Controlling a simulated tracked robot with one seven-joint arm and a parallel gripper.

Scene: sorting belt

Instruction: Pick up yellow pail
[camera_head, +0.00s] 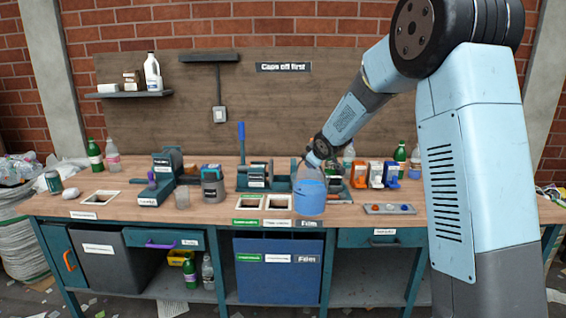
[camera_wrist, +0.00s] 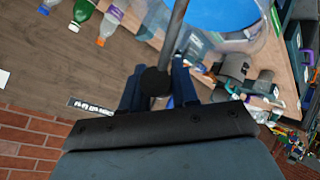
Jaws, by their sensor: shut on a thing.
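My gripper (camera_head: 318,156) is above the middle of the workbench. In the wrist view my gripper (camera_wrist: 157,84) is shut on the round end of a dark rod (camera_wrist: 176,35). A clear container with a blue lower part (camera_head: 310,196) shows just below the gripper in the head view, over the bench's front edge. Its blue round part (camera_wrist: 215,12) is cut off by the wrist view's top edge. I cannot tell whether the rod joins it. A small yellow container (camera_head: 178,257) is on the shelf under the bench; I cannot tell if it is a pail.
The wooden bench (camera_head: 130,205) carries a green vice-like device (camera_head: 160,180), a clear cup (camera_head: 182,198), orange and blue devices (camera_head: 377,172) and several bottles. A grey tray (camera_head: 375,209) lies right of the container. A blue bin (camera_head: 277,285) stands below.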

